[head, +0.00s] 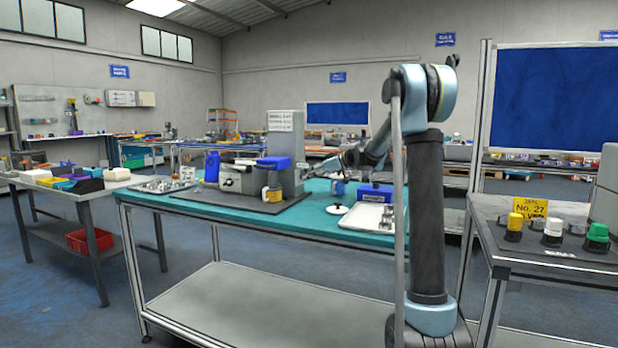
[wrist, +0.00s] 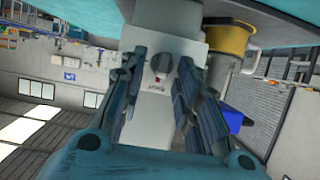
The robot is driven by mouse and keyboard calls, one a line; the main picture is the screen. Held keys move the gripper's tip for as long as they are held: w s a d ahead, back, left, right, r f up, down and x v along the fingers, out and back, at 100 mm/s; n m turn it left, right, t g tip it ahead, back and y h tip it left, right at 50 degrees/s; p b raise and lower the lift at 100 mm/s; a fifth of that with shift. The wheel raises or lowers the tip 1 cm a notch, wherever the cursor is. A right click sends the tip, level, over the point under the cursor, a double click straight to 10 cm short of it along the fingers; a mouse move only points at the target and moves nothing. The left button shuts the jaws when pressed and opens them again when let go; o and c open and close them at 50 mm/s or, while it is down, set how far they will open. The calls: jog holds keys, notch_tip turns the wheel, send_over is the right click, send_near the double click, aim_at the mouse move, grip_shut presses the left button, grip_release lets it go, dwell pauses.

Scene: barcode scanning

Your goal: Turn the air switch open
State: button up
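The air switch (wrist: 159,64) is a small dark knob on the face of a pale grey box (wrist: 150,110). It shows in the wrist view, which is upside down, between the two fingers. My gripper (wrist: 160,72) is open, with a finger on each side of the knob and a visible gap to each; I cannot tell how far ahead the knob lies. In the head view my gripper (head: 322,168) is at the right side of the grey machine (head: 286,145) on the teal table (head: 300,222). The knob itself cannot be made out there.
A yellow cylinder (wrist: 229,42) is close beside the box in the wrist view. On the table, a blue-topped part (head: 273,163) stands left of my gripper. A metal tray (head: 365,222), a blue bin (head: 375,193) and a white-based stand (head: 337,210) are near the arm.

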jog(key=shift+a+f, duration=0.1)
jog(key=shift+a, duration=0.1)
grip_shut()
dwell(0.5)
jog(key=shift+w+d+f+m+g+y, duration=0.1)
jog(key=shift+w+f+m+g+y, duration=0.15)
jog(key=shift+m+g+y, duration=1.05)
jog(key=shift+w+d+f+m+g+y, duration=0.1)
jog(key=shift+w+d+f+m+g, duration=0.25)
jog(key=shift+m, duration=1.95)
jog(key=shift+w+a+f+m+g+y, duration=0.15)
jog(key=shift+m+g+y, duration=0.65)
jog(key=shift+m, duration=1)
